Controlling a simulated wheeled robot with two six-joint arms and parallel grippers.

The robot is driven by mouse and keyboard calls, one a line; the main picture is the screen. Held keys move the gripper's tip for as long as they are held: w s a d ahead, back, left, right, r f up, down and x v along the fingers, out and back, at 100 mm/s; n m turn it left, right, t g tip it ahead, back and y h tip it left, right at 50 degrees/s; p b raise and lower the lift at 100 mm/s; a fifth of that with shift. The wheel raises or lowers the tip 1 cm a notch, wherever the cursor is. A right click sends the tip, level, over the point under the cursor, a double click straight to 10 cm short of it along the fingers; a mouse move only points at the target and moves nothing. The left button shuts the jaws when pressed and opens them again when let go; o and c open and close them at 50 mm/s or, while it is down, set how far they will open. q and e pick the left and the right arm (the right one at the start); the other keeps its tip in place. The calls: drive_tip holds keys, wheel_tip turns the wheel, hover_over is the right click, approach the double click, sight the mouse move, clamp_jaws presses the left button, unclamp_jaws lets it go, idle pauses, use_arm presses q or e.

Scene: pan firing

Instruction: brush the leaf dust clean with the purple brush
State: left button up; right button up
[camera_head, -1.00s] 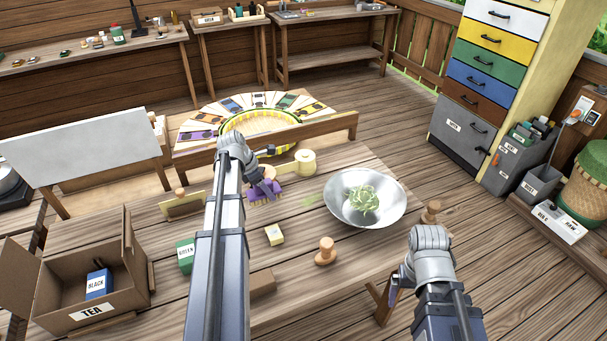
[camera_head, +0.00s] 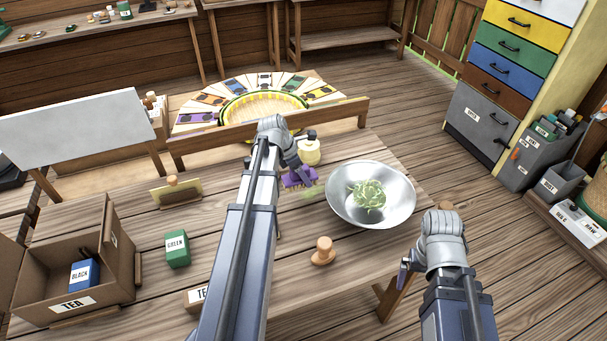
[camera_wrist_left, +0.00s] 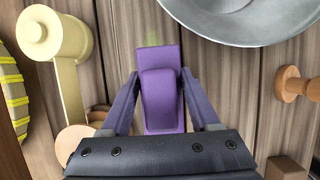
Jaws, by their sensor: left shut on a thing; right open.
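The purple brush (camera_head: 299,181) is on the wooden table, left of the metal bowl. My left gripper (camera_wrist_left: 160,78) is shut on it, with a finger on each side of its handle in the left wrist view. Leaf dust shows as a faint green smear (camera_head: 310,192) by the brush's right end in the head view. A faint green patch (camera_wrist_left: 184,40) also shows by the brush's far end in the left wrist view. My right gripper (camera_head: 405,268) is open and empty at the table's right front edge; its fingers are mostly hidden.
The metal bowl (camera_head: 343,211) with green leaves (camera_head: 369,196) stands close right of the brush. A cream grinder-like object (camera_head: 311,154) is behind the brush. A wooden stamp (camera_head: 323,251), a green box (camera_head: 177,249) and a tea carton (camera_head: 118,258) stand on the table.

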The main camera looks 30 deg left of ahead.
use_arm(q)
drive_tip(key=shift+f+b, duration=1.9)
drive_tip(key=shift+f, duration=0.35)
drive_tip(key=shift+f+b, duration=0.95)
drive_tip(key=shift+w+d+r, duration=0.15)
drive_tip(key=shift+w+d, duration=0.95)
drive_tip(key=shift+w, duration=0.25)
drive_tip(key=shift+d, duration=0.1)
drive_tip(key=shift+w, duration=0.1)
drive_tip(key=shift+w+d, duration=1.15)
drive_tip(key=shift+w, duration=0.15)
drive_tip(key=shift+w, duration=0.1)
